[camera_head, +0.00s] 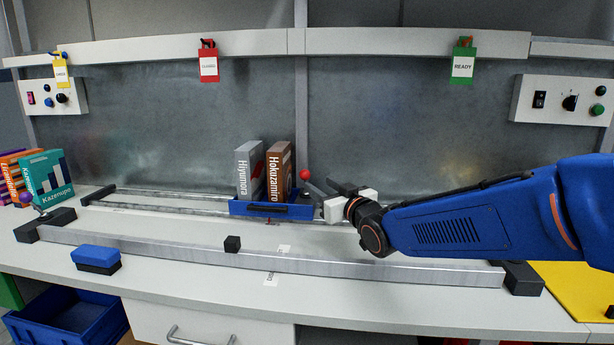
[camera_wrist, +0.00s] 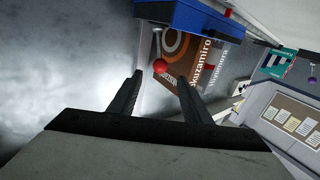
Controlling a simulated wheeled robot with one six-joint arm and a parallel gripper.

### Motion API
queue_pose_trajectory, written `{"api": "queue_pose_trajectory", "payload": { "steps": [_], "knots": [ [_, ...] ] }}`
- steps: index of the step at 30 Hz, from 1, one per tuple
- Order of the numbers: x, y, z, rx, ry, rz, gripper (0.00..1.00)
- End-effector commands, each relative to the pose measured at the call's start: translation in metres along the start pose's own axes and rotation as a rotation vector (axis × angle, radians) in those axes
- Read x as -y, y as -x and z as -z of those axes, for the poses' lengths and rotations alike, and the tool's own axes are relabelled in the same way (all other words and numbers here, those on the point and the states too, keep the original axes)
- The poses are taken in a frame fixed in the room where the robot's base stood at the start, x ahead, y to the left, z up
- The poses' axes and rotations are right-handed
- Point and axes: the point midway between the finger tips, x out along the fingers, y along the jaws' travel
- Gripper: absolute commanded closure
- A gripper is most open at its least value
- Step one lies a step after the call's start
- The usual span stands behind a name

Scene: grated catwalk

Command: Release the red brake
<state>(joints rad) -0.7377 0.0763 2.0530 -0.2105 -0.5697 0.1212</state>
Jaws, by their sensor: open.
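The red brake knob (camera_head: 305,175) is a round red ball at the right end of a blue tray carriage (camera_head: 270,211) on the bench. In the wrist view the red knob (camera_wrist: 160,66) shows just beyond and between the fingertips, on a thin pale stem rising from the blue carriage (camera_wrist: 190,18). My gripper (camera_head: 326,187) is open, coming from the right, with its fingers close to the knob. In the wrist view the gripper (camera_wrist: 160,80) has its two dark fingers apart and nothing held between them. Whether a finger touches the knob I cannot tell.
A grey book (camera_head: 248,170) and a brown book (camera_head: 279,172) stand in the carriage, beside the knob. The carriage sits on thin rails (camera_head: 160,205). A long metal bar (camera_head: 180,248) runs in front. A blue-black block (camera_head: 96,259) lies at front left.

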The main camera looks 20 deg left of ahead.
Motion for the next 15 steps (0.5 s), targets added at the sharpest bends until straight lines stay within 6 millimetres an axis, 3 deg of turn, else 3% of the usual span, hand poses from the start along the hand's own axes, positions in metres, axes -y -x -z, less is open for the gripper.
{"api": "queue_pose_trajectory", "payload": {
  "steps": [15],
  "knots": [
    [0.000, -0.082, -0.001, 0.001, 0.000, 0.000, 0.56]
  ]
}}
